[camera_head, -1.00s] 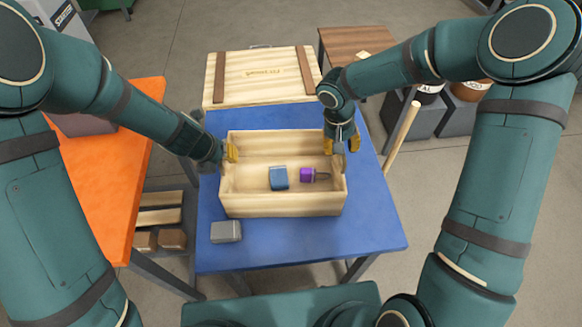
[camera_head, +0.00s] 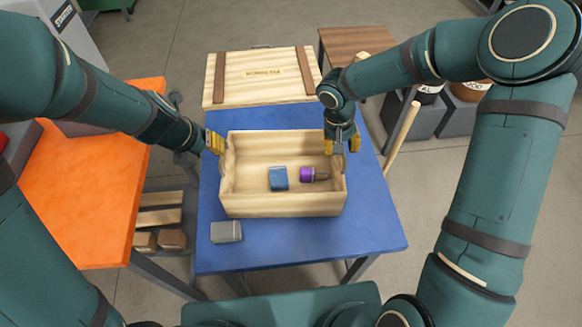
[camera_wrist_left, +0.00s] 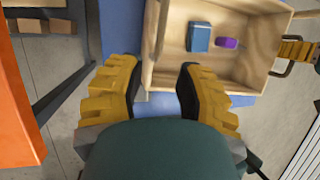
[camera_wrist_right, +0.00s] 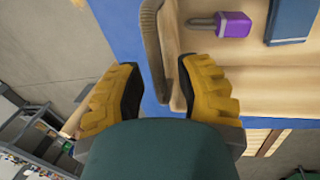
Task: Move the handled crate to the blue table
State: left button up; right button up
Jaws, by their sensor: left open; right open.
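The handled crate (camera_head: 282,208), an open box of pale wood, stands on the blue table (camera_head: 300,243). Inside it lie a blue block (camera_head: 278,178) and a purple object (camera_head: 308,174) with a dark stem.
A grey box (camera_head: 226,232) lies on the blue table in front of the crate. An orange table (camera_head: 85,190) stands to the left. A large lidded wooden crate (camera_head: 262,78) is behind the blue table, with a brown table (camera_head: 350,45) at the back right.

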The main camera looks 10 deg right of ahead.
pick_arm(q)
jog(key=v, duration=0.3)
jog(key=shift+r, duration=0.1)
pick_arm(e)
notch_tip(320, 180, up, 12)
jog(key=a, duration=0.2)
jog(key=shift+a, duration=0.2)
pick_arm(q)
jog(key=shift+s, duration=0.1)
pick_arm(e)
jog(key=shift+f, duration=0.15)
dwell(0.4)
